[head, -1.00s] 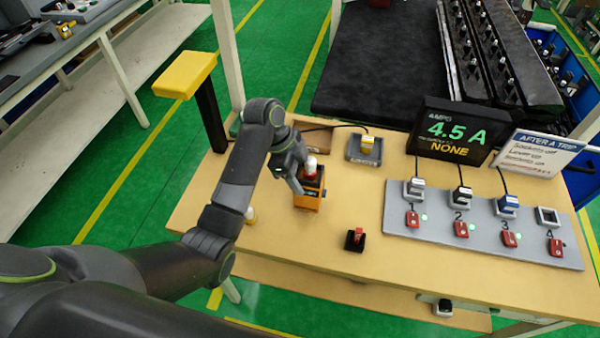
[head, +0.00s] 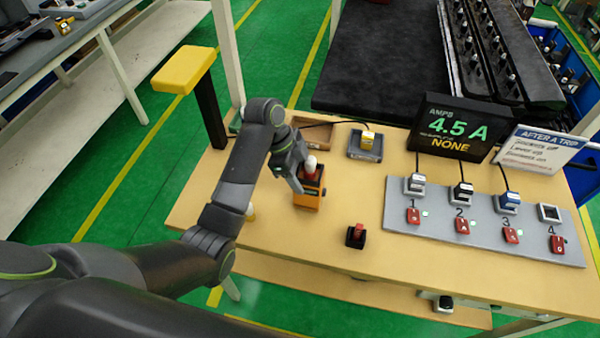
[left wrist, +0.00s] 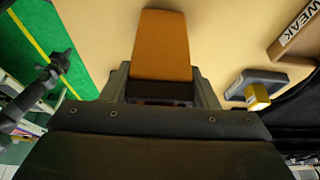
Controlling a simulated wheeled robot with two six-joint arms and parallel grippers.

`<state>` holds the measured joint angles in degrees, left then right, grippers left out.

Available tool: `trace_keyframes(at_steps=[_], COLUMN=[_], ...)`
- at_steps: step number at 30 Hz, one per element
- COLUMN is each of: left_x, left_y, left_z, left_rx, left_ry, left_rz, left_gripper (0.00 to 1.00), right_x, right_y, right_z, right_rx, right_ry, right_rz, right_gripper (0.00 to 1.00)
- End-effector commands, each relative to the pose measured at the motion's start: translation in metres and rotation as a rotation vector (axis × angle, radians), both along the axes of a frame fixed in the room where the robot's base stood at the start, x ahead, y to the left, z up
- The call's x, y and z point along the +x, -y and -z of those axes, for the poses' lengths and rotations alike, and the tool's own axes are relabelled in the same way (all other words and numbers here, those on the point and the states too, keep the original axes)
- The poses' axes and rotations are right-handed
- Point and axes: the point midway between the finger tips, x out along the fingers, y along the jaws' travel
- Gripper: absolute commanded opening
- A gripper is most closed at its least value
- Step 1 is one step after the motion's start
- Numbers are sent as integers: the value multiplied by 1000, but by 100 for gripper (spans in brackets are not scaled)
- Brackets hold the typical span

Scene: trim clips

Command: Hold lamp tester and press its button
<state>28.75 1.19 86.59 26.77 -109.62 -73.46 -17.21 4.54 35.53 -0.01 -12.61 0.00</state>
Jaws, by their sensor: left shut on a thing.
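The lamp tester, an orange box with a dark top part (head: 308,198) and a white bulb-like cap, stands upright on the wooden bench. My left gripper (head: 298,178) is at its upper left side and shut on it. In the left wrist view the orange body of the tester (left wrist: 161,45) sits between the two fingers, with its dark part nearest the palm. The finger and the tester's upper part hide its button, so I cannot make it out.
A small black block with a red switch (head: 356,235) lies right of the tester. A grey holder with a yellow piece (head: 366,145) is behind. A grey panel (head: 400,222) with plugs and red switches fills the right, below an amps display (head: 450,130). A yellow-topped post (head: 184,70) stands left.

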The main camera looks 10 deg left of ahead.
Motion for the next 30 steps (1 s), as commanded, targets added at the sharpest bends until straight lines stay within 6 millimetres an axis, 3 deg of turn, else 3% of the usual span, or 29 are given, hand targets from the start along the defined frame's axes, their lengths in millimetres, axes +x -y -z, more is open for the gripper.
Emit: trace_keyframes(at_steps=[30], left_x=[0], left_y=[0], left_z=[9], left_rx=[0], left_ry=[0], left_rz=[0], left_gripper=[8], right_x=[0], right_y=[0], right_z=[5], right_rx=[0], right_ry=[0], right_rz=[0], right_gripper=[0])
